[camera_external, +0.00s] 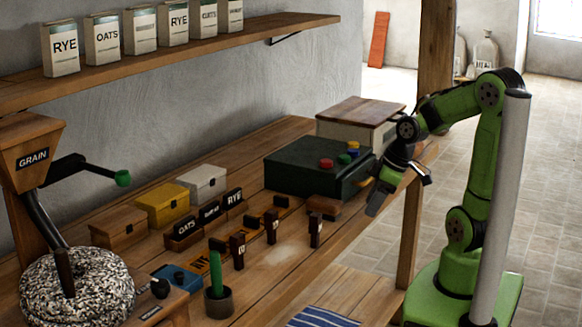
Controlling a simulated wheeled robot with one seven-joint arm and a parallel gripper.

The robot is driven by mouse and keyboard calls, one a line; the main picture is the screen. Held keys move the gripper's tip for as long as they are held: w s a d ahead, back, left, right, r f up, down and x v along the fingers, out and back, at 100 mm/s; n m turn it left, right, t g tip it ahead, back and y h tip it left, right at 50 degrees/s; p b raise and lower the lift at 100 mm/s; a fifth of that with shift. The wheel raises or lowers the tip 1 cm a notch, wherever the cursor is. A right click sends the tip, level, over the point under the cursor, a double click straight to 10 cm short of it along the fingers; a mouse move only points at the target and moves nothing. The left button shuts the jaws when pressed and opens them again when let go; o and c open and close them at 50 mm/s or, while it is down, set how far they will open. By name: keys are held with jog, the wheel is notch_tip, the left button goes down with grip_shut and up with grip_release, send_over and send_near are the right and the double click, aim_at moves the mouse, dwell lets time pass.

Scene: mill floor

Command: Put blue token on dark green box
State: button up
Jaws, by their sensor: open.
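The dark green box (295,170) stands on the wooden bench, toward its right end. Small coloured tokens rest on the right part of its lid. The blue token (353,153) is close to a yellow token (353,145) and a green token (345,159); whether they touch or overlap is hard to tell. A red token (326,163) lies a little to the left. My gripper (398,188) is open and tilted downward, to the right of the box near its front right corner. I see nothing between its fingers.
A pale box with a brown lid (352,117) stands behind the green box. Small dark upright pieces (271,228), a dark cup with a green stick (218,300) and a wooden post (408,230) are nearby. Part of the bench front (283,255) is bare.

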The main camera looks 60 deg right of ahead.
jog(key=s+a+r+m+t+h, duration=0.1)
jog(key=s+r+m, duration=0.3)
jog(key=s+r, duration=0.3)
jog(key=s, duration=0.2)
jog(key=shift+s, duration=0.4)
jog(key=shift+a+r, duration=0.1)
jog(key=shift+a, duration=0.05)
notch_tip(320, 180, up, 9)
jog(key=p, duration=0.9)
notch_tip(320, 180, down, 19)
jog(key=b, duration=1.8)
jog(key=shift+r+b, duration=0.2)
jog(key=shift+b, duration=0.15)
